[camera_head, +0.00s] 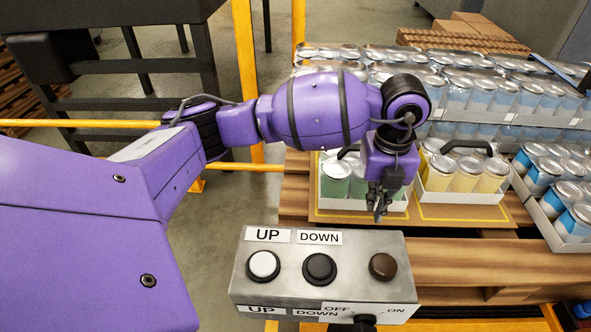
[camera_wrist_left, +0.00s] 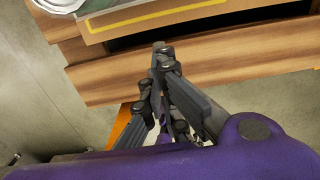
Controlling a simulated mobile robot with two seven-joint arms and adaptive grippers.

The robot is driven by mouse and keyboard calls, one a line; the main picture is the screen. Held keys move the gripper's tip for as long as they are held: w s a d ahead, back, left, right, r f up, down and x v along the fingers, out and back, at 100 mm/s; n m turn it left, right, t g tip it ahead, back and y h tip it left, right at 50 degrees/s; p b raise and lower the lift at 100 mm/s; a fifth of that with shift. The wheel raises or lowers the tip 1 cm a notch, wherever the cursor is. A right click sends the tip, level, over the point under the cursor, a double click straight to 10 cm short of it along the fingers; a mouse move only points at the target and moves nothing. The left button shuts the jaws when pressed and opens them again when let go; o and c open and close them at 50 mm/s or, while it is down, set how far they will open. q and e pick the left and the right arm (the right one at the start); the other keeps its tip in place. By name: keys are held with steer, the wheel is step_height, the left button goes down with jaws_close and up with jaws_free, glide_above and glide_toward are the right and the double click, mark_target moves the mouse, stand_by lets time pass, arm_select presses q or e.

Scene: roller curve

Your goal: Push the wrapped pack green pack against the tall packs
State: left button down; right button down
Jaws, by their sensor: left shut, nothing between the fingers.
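The green pack (camera_head: 335,188) is a white tray of green cans with a dark handle. It sits on a brown board with yellow outlines on the pallet, partly hidden behind my left gripper. Tall packs of blue cans (camera_head: 480,95) stand stacked behind it. A pack of yellow cans (camera_head: 465,180) stands to its right. My left gripper (camera_head: 380,208) is shut and empty, pointing down at the front of the green pack. In the left wrist view the shut fingers (camera_wrist_left: 162,58) are over the wooden slats, with a tray edge at the top left. My right gripper is out of view.
A grey control box (camera_head: 320,275) with UP and DOWN buttons stands in front of the pallet. A yellow post (camera_head: 245,60) and rail are at the left. More blue cans (camera_head: 560,200) are at the right. Bare pallet slats (camera_head: 470,255) lie in front of the packs.

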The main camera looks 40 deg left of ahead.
arm_select(q)
step_height(320, 180, down, 9)
steer(key=shift+s, duration=0.1)
steer(key=shift+w+a, duration=0.3)
steer(key=shift+w, duration=0.25)
steer(key=shift+w+a, duration=0.3)
steer(key=shift+w, duration=0.25)
steer(key=shift+w+a, duration=0.45)
steer(key=shift+w, duration=0.2)
steer(key=shift+r, duration=0.1)
